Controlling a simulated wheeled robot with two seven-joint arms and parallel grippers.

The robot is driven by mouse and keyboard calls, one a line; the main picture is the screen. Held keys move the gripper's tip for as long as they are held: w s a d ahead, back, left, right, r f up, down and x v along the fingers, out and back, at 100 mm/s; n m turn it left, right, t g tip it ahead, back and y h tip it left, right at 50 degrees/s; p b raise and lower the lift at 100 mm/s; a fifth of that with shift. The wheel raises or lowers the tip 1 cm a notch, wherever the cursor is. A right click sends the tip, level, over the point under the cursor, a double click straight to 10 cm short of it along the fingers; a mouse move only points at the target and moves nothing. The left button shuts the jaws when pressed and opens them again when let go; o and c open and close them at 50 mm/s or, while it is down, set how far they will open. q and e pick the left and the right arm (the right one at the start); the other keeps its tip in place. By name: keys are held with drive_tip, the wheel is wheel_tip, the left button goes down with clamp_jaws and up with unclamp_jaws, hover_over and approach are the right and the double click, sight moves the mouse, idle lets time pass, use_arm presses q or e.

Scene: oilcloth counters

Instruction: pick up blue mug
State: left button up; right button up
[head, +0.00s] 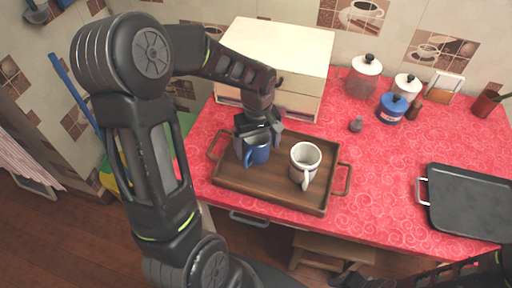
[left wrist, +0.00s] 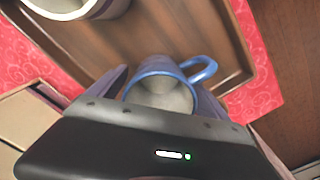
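The blue mug (head: 258,152) stands upright towards the left side of a brown wooden tray (head: 262,188). Its rim, pale empty inside and handle show in the left wrist view (left wrist: 165,92), with the handle pointing up and right there. My left gripper (head: 259,137) is down over the mug from above, one finger on each side of it. The fingers sit very close to the mug's walls; whether they press on it is unclear. My right gripper is not clearly seen; only part of a dark arm shows at the lower right.
A white mug (head: 304,164) stands close by on the tray's right side. A cream box (head: 277,60) is behind the tray. A black pan (head: 468,203) lies at right. Red counter is clear between.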

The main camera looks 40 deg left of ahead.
use_arm(q)
drive_tip(key=c, duration=1.6)
drive_tip(key=shift+r, duration=0.15)
wheel_tip(320, 180, up, 10)
